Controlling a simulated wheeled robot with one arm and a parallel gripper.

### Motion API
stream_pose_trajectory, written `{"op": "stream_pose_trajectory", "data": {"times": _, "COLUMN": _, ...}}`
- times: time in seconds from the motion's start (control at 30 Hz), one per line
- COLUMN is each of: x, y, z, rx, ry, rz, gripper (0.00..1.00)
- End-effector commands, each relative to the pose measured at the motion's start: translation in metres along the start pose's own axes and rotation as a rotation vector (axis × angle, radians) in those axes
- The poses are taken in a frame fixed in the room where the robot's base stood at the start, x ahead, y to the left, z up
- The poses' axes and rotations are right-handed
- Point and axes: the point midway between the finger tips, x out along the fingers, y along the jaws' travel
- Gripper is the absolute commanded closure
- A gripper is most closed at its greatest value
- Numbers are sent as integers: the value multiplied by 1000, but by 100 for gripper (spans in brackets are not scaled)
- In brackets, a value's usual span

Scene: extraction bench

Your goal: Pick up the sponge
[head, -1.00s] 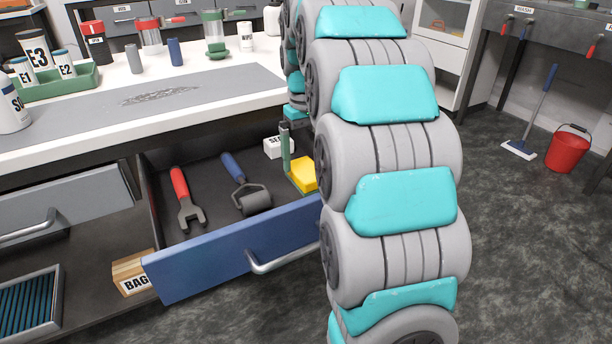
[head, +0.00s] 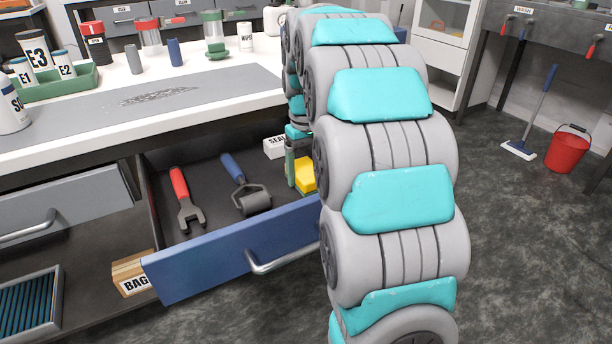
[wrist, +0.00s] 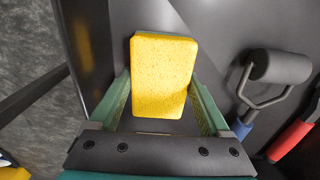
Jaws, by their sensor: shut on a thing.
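The yellow sponge (head: 306,175) is at the right end of the open blue drawer (head: 225,250), partly hidden by my arm. In the wrist view the sponge (wrist: 164,75) fills the space between the two green fingers. My gripper (wrist: 163,88) is shut on the sponge, with a finger along each long side. In the head view my gripper (head: 291,165) shows only in part, as green pieces beside the sponge. I cannot tell whether the sponge is clear of the drawer floor.
A red-handled wrench (head: 185,200) and a blue-handled roller (head: 246,187) lie left of the sponge in the drawer. A white box (head: 274,147) sits at the drawer's back right. The worktop (head: 225,68) overhangs behind. A red bucket (head: 567,150) stands on the floor.

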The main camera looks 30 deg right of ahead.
Motion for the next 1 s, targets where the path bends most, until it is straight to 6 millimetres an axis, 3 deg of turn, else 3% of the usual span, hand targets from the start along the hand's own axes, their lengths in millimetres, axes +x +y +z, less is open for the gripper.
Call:
{"op": "stream_pose_trajectory", "data": {"times": 0.03, "x": 0, "y": 0, "z": 0, "rx": 0, "ry": 0, "rz": 0, "gripper": 53}}
{"op": "stream_pose_trajectory", "data": {"times": 0.2, "x": 0, "y": 0, "z": 0, "rx": 0, "ry": 0, "rz": 0, "gripper": 72}}
{"op": "stream_pose_trajectory", "data": {"times": 0.57, "x": -5, "y": 0, "z": 0, "rx": 0, "ry": 1, "rz": 0, "gripper": 73}}
{"op": "stream_pose_trajectory", "data": {"times": 0.77, "x": -27, "y": 0, "z": -1, "rx": -1, "ry": 3, "rz": 1, "gripper": 73}}
{"op": "stream_pose_trajectory", "data": {"times": 1.0, "x": -68, "y": 0, "z": -1, "rx": -1, "ry": 2, "rz": 0, "gripper": 73}}
